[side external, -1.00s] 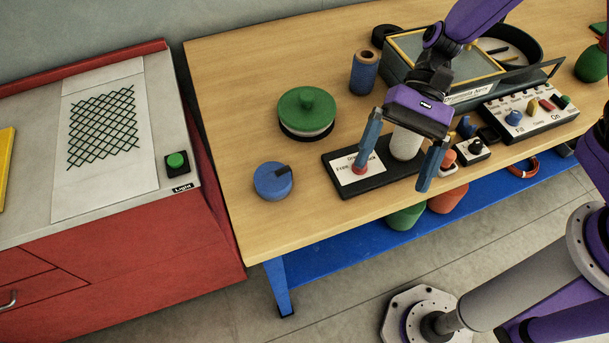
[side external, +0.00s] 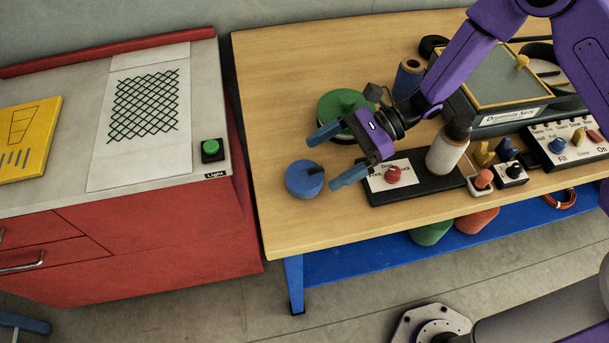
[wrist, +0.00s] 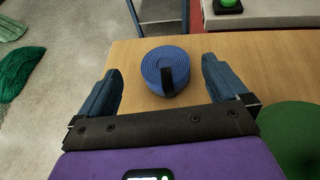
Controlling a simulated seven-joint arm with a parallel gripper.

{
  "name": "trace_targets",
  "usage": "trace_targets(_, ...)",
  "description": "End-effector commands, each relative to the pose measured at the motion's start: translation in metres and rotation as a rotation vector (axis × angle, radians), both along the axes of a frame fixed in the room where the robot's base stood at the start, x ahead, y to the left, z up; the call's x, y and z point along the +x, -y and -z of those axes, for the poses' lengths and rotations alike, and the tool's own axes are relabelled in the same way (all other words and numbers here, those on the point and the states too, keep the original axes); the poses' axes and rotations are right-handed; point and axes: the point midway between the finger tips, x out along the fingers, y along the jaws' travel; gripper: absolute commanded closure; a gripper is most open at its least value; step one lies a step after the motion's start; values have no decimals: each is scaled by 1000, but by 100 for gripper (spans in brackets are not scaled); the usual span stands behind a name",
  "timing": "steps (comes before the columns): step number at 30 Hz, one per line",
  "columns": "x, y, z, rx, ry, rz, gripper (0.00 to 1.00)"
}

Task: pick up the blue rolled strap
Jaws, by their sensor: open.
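The blue rolled strap (side external: 304,180) is a flat round coil with a black tab. It lies on the wooden table near its left front corner. In the wrist view the strap (wrist: 160,66) sits ahead of my gripper (wrist: 162,88), roughly centred between the two blue fingers. My gripper (side external: 338,156) is open and empty, with its fingers pointing left towards the strap.
A green-lidded round container (side external: 335,105) stands behind my gripper. A black base (side external: 430,185) with a red knob (side external: 393,174) and white cylinder (side external: 446,155) is to the right. The table's left edge is close to the strap; bare wood (side external: 275,105) lies behind it.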

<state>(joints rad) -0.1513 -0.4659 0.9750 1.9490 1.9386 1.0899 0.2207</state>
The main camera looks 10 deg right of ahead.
Motion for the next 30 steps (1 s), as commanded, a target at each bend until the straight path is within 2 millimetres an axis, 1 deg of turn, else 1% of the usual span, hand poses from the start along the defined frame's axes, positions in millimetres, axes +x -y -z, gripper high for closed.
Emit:
trace_targets(1, -1, -4, 2, 0, 0, -1, 0)
trace_targets(5, -2, -10, 5, 0, 0, -1, 0)
trace_targets(8, -2, -16, 11, 0, -1, -2, 0)
trace_targets(13, 0, -33, 28, 0, 0, -2, 0)
trace_targets(18, -3, -49, 35, 0, 1, -3, 0)
trace_targets(21, -3, -53, 36, 0, 1, -1, 0)
trace_targets(27, -3, -53, 36, 0, 1, -1, 0)
trace_targets(29, -3, -53, 36, 0, 1, -1, 20)
trace_targets(30, -3, -53, 36, 0, 1, -1, 33)
